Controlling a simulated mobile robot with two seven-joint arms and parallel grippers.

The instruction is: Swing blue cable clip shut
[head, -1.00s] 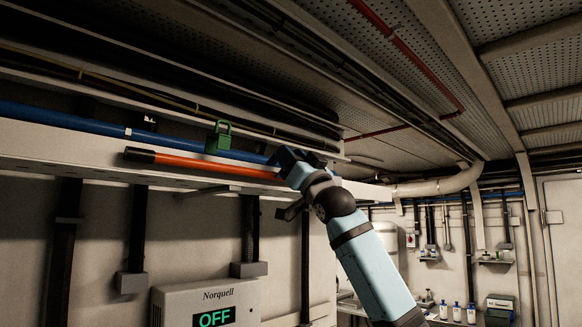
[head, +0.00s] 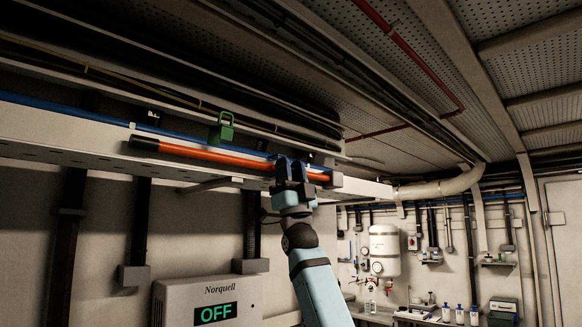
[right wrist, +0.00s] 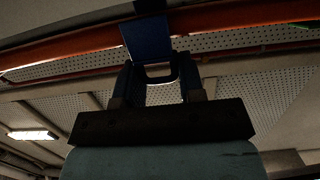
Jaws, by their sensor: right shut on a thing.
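The blue cable clip (right wrist: 147,38) shows in the right wrist view as a dark blue plate against the orange tube (right wrist: 70,46), with a loop below it between my fingers. In the head view my right gripper (head: 291,166) points up at the right part of the orange tube (head: 215,153). It is shut on the clip's loop; its fingers (right wrist: 158,88) stand on both sides of the loop in the wrist view. In the head view the clip is hard to tell apart from the gripper. I cannot tell whether the clip is latched. My left gripper is not in view.
A green clip (head: 221,128) stands above the tube to the left. A blue pipe (head: 60,108) runs along the pale beam (head: 60,135). A Norquell box (head: 207,300) reading OFF is on the wall below. The space right of my arm looks open, with a far bench.

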